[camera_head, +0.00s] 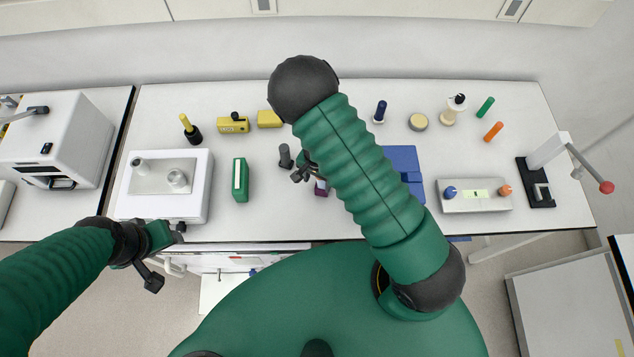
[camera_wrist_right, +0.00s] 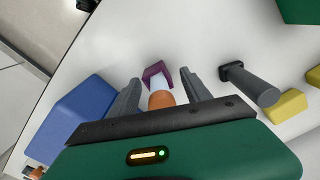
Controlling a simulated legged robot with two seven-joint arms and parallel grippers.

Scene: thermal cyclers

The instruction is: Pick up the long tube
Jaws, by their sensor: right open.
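In the right wrist view, a pale tube with an orange cap (camera_wrist_right: 161,99) stands in a small purple holder (camera_wrist_right: 154,70). The purple holder also shows in the head view (camera_head: 321,188), partly behind my right arm. My right gripper (camera_wrist_right: 160,88) is open, with one grey finger on either side of the tube. No gap or contact can be told for certain. In the head view my right gripper (camera_head: 304,170) is mostly hidden by its arm. My left gripper (camera_head: 165,257) is open and empty in front of the bench's left edge.
A grey post (camera_head: 285,156) on a base stands just left of my right gripper. A blue box (camera_head: 404,163) lies to its right. A green box (camera_head: 240,180), a white device (camera_head: 192,205) and yellow blocks (camera_head: 233,125) are at left; loose tubes lie at back right.

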